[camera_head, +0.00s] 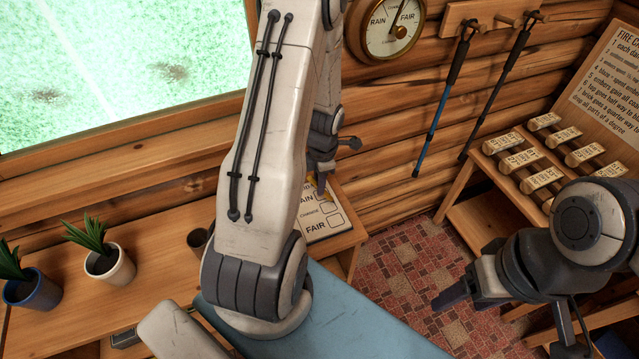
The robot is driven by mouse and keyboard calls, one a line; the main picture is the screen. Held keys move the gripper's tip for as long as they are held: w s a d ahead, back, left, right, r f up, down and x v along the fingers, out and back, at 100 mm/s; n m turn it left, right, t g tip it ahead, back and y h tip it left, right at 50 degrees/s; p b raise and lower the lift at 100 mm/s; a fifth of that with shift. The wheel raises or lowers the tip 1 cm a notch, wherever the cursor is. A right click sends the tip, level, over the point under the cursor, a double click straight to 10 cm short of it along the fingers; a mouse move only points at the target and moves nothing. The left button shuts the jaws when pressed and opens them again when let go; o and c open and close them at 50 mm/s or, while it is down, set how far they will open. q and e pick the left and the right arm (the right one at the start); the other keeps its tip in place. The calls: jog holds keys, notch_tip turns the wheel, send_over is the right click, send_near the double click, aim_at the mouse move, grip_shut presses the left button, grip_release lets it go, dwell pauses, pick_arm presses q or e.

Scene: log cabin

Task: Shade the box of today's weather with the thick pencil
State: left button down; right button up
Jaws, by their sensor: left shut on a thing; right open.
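The weather sheet (316,229) lies at the right end of the wooden window shelf. My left gripper (319,172) is over the sheet's upper part, shut on a small yellowish thing, likely the thick pencil (322,187). The gripper and arm hide part of the sheet, and I cannot tell whether the tip touches it. The round barometer (392,28) on the log wall reads RAIN at left and FAIR at right. My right gripper (468,301) is open and empty, above the floor at right.
Two potted plants (108,268) and a brown cup (198,240) stand on the shelf at left. Two trekking poles (441,101) hang from a wall rack. A side stand (489,146) with labelled logs and a fire sign (609,87) is at right. Patterned rug (398,262) is clear.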

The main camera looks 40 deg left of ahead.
pick_arm(q)
jog(key=shift+s+a, duration=0.1)
jog(key=shift+s+a+b, duration=0.35)
jog(key=shift+s+b, duration=0.05)
jog(key=shift+s, duration=0.25)
jog(key=shift+s+a+f, duration=0.1)
jog(key=shift+s, duration=0.05)
jog(key=shift+s+a+b, duration=0.35)
jog(key=shift+s, duration=0.3)
jog(key=shift+w, duration=0.15)
jog(key=shift+w+d+b, duration=0.3)
jog(key=shift+w+d, duration=0.1)
jog(key=shift+w, duration=0.2)
jog(key=shift+s+a, duration=0.1)
jog(key=shift+s, duration=0.1)
dwell(0.3)
jog(key=shift+s+a, duration=0.35)
jog(key=shift+s, duration=0.25)
